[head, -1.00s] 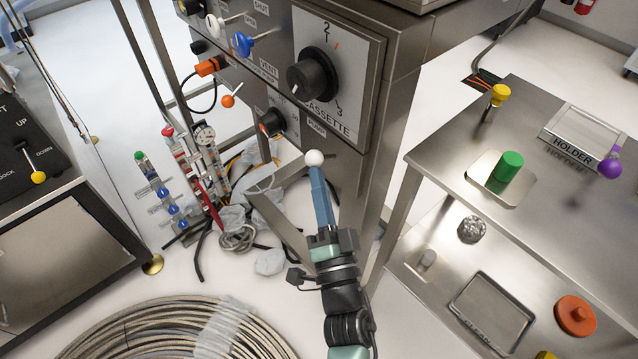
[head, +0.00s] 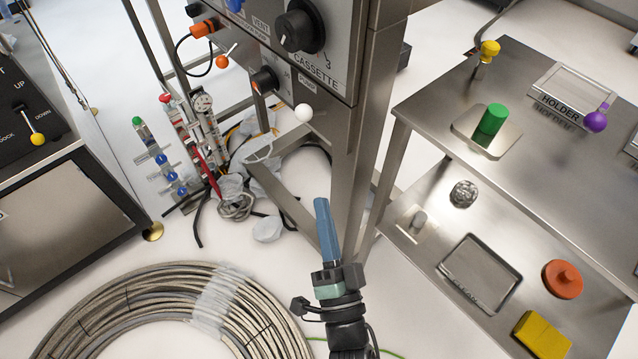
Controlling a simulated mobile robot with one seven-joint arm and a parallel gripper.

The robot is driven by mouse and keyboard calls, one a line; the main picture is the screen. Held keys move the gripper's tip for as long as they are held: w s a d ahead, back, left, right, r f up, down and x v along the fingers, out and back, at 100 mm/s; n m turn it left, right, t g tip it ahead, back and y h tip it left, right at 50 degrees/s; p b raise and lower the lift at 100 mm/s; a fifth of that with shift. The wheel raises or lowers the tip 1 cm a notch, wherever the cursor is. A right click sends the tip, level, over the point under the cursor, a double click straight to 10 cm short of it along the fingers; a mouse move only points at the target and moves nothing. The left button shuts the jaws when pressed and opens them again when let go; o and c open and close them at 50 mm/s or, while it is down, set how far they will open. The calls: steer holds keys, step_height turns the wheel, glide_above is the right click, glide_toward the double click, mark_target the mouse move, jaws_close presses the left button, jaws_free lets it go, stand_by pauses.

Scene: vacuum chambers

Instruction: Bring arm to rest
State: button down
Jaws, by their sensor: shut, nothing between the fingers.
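My gripper (head: 322,204) is in the lower middle of the head view, with long blue fingers pointing up and away from me. The fingers are together and nothing shows between them. It is over the floor in front of the steel frame, apart from the panel. A white ball knob (head: 303,112) stands out below the cassette panel, well beyond the fingertips.
The panel carries the black cassette dial (head: 300,27) and an orange-tipped lever (head: 222,61). A coiled hose (head: 130,310) lies on the floor at lower left. A two-level steel table (head: 420,105) stands at right. A black-topped cabinet (head: 70,200) stands at left.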

steer(key=w+r+n+t+h, duration=0.15)
steer(key=w+r, duration=0.25)
steer(key=r, duration=1.1)
steer(key=w+r+n+t+h, duration=0.1)
steer(key=w+r+t+h, duration=0.2)
steer(key=r, duration=1.3)
steer(key=s+a+r+n+y+p, duration=0.15)
steer(key=s+r+n, duration=0.3)
steer(key=r, duration=0.75)
steer(key=s+a+r+n+p, duration=0.1)
steer(key=s+a+r+n, duration=0.15)
steer(key=s+r, duration=0.6)
step_height(320, 180, up, 21)
steer(key=w+p, duration=0.2)
steer(key=p, duration=1.6)
steer(key=shift+w+d+t, duration=0.3)
steer(key=shift+w+t, duration=0.1)
steer(key=shift+t, duration=0.05)
